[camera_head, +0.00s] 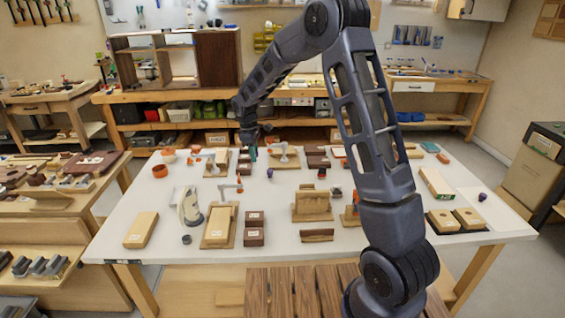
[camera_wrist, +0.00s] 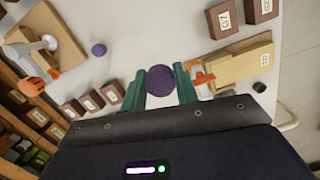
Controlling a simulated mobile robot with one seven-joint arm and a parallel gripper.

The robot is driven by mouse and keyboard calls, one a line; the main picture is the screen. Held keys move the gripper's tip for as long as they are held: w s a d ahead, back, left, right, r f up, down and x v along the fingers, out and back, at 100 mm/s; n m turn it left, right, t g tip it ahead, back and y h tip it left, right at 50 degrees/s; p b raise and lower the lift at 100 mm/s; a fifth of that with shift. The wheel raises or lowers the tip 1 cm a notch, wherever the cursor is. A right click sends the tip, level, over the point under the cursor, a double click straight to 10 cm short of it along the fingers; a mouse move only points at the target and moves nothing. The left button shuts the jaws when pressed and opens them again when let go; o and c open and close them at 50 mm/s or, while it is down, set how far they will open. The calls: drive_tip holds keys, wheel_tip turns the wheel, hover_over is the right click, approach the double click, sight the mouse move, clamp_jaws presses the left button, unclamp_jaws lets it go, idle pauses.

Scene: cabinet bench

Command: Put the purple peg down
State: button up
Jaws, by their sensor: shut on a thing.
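My gripper (camera_wrist: 160,88) has two green fingers shut on the purple peg (camera_wrist: 161,78), whose round end shows between the fingertips in the wrist view. The white table (camera_wrist: 135,42) lies beneath. I cannot tell whether the peg touches it. In the head view my gripper (camera_head: 250,152) is at the far side of the white table (camera_head: 160,205), left of the middle. The held peg cannot be made out there. A second small purple piece (camera_wrist: 98,49) lies on the table, apart from my gripper.
In the wrist view, labelled dark blocks (camera_wrist: 90,101) stand left of the fingers. An orange-and-white clamp (camera_wrist: 200,80) and wooden block (camera_wrist: 240,65) are close by on the right. A wooden board with another clamp (camera_wrist: 30,50) lies upper left. Bare table shows above the fingers.

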drive_tip(key=shift+r, duration=0.2)
drive_tip(key=w+d+m, duration=0.2)
drive_tip(key=w+d, duration=0.2)
drive_tip(key=d, duration=0.6)
drive_tip(key=w+d+m, duration=0.1)
drive_tip(key=w+d, duration=0.3)
drive_tip(key=d, duration=0.5)
drive_tip(key=w+d+m, duration=0.2)
drive_tip(key=w+d, duration=0.3)
drive_tip(key=d, duration=0.5)
drive_tip(key=s+d+m+g, duration=0.1)
drive_tip(key=s+d+m, duration=0.2)
drive_tip(key=d, duration=1.8)
drive_tip(key=s+d+m, duration=0.3)
drive_tip(key=d, duration=1.8)
drive_tip(key=s+d+m+y, duration=0.2)
drive_tip(key=s+d+m, duration=0.5)
drive_tip(key=s+d, duration=2.6)
drive_tip(key=f, duration=0.6)
drive_tip(key=w+d+f, duration=0.1)
drive_tip(key=f, duration=0.6)
drive_tip(key=w+f, duration=0.1)
drive_tip(key=f, duration=0.5)
drive_tip(key=shift+d+f, duration=0.25)
drive_tip(key=shift+f, duration=0.15)
